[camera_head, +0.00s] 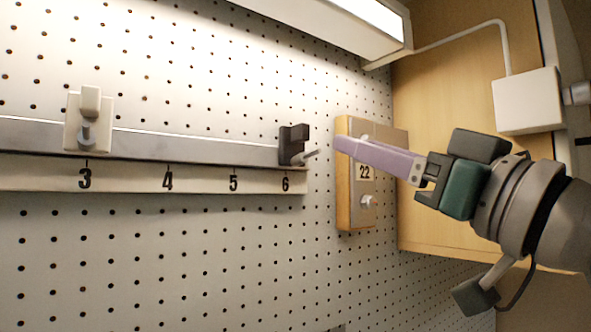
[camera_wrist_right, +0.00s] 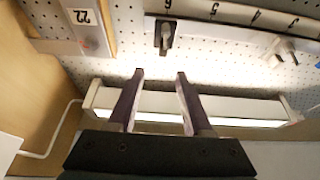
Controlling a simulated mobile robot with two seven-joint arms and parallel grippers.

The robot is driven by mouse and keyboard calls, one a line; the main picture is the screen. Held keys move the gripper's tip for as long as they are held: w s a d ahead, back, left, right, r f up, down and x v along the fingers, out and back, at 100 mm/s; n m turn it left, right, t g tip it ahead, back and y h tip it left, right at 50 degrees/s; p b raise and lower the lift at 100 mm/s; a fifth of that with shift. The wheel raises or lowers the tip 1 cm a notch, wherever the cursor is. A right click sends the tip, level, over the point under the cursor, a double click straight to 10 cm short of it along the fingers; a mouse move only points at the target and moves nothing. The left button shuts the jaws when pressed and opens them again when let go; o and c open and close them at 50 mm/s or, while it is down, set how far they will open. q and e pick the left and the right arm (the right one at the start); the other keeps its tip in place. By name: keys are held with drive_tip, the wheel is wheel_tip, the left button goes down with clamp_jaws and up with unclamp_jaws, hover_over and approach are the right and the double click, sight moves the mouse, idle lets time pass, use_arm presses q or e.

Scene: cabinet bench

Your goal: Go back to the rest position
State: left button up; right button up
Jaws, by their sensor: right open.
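My right gripper (camera_head: 343,145) comes in from the right in the head view, its purple fingers pointing left in front of the panel marked 22. In the right wrist view the gripper (camera_wrist_right: 160,76) is open, with nothing between its two fingers. The fingertips are near the dark slider (camera_head: 291,145) at 6 on the rail; I cannot tell the exact distance. The dark slider shows beyond the fingertips in the right wrist view (camera_wrist_right: 165,36). My left gripper is not in view.
A rail (camera_head: 200,147) numbered 3 to 6 runs along the white pegboard (camera_head: 150,260), with a pale slider (camera_head: 88,122) at 3. A wooden panel (camera_head: 343,185) marked 22 bears a knob. A lamp (camera_head: 350,22) hangs above. A white box (camera_head: 527,100) is at right.

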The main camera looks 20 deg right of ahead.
drive_tip(key=shift+f, duration=0.1)
idle(0.4)
drive_tip(key=s+f+m+g+h, duration=0.1)
drive_tip(key=s+f+g+h, duration=0.25)
drive_tip(key=f, duration=0.75)
drive_tip(key=s+f+m+g+h, duration=0.15)
drive_tip(key=f+g, duration=0.35)
drive_tip(key=f, duration=0.7)
drive_tip(key=s+f+g+h, duration=0.2)
drive_tip(key=s+f+g, duration=0.5)
drive_tip(key=s+f, duration=0.7)
drive_tip(key=s+r+g+p, duration=0.2)
drive_tip(key=s+r, duration=0.1)
drive_tip(key=s, duration=0.3)
wheel_tip(320, 180, up, 11)
drive_tip(key=p, duration=1)
drive_tip(key=shift+w+f, duration=0.2)
drive_tip(key=shift+w, duration=0.15)
drive_tip(key=shift+n, duration=0.25)
